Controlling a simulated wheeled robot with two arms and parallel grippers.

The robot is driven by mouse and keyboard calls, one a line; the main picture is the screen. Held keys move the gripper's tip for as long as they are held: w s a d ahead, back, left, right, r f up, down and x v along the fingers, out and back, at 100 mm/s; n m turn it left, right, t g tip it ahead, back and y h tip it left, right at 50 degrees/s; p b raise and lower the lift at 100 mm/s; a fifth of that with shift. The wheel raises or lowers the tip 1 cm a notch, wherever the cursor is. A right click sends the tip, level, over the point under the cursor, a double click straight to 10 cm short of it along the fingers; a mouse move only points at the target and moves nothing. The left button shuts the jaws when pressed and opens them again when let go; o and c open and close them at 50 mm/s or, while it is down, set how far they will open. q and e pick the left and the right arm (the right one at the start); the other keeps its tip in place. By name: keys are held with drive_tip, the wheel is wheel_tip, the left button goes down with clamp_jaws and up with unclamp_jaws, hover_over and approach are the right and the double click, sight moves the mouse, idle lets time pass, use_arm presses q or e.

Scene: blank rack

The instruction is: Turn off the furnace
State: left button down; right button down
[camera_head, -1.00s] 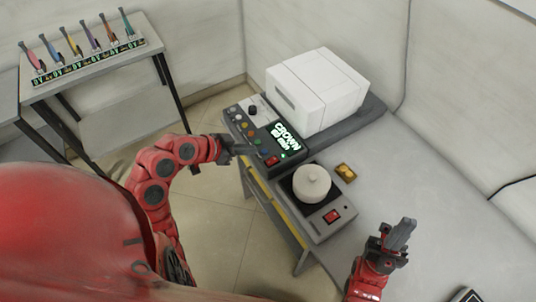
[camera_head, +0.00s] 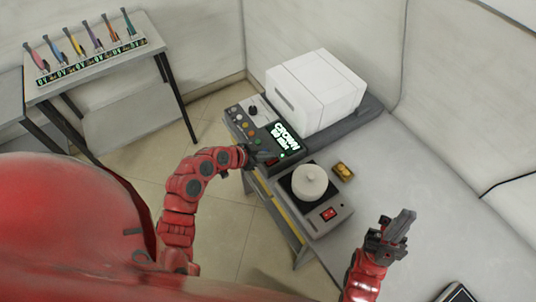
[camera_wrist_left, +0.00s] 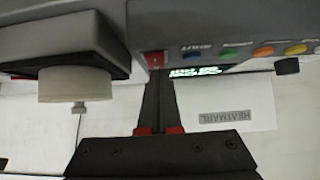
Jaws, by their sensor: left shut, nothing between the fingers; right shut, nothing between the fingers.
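The furnace (camera_head: 314,92) is a white box on the bench, and its white body with a HEATMARL label also shows in the left wrist view (camera_wrist_left: 258,97). Its dark control panel (camera_head: 254,112) has several coloured buttons, a black knob and a lit green display (camera_head: 286,134) reading "CROWN 60 min". My left gripper (camera_head: 270,156) is shut and empty at the panel's front edge. It hides the panel's red switch in the head view. In the left wrist view the red switch (camera_wrist_left: 154,58) shows right by the fingertips; I cannot tell if they touch. My right gripper (camera_head: 402,226) is shut and empty over the bench.
A hot plate unit (camera_head: 318,225) with a white round pot (camera_head: 309,182) and its own red switch (camera_head: 328,214) stands beside the panel. A small yellow item (camera_head: 343,171) lies behind it. A rack of coloured tools (camera_head: 90,61) stands on the far left table. The right bench is mostly clear.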

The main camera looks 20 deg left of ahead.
use_arm(q)
drive_tip(key=f+b, duration=0.1)
drive_tip(key=b, duration=0.2)
drive_tip(key=shift+w+f, duration=0.15)
drive_tip(key=shift+f, duration=0.05)
drive_tip(key=shift+r+p, duration=0.4)
drive_tip(key=shift+p, duration=0.15)
drive_tip(key=shift+d, duration=0.1)
drive_tip(key=shift+w+d+r, duration=0.25)
drive_tip(key=shift+w+d, duration=0.15)
drive_tip(key=shift+w, duration=0.15)
drive_tip(key=shift+r, duration=0.15)
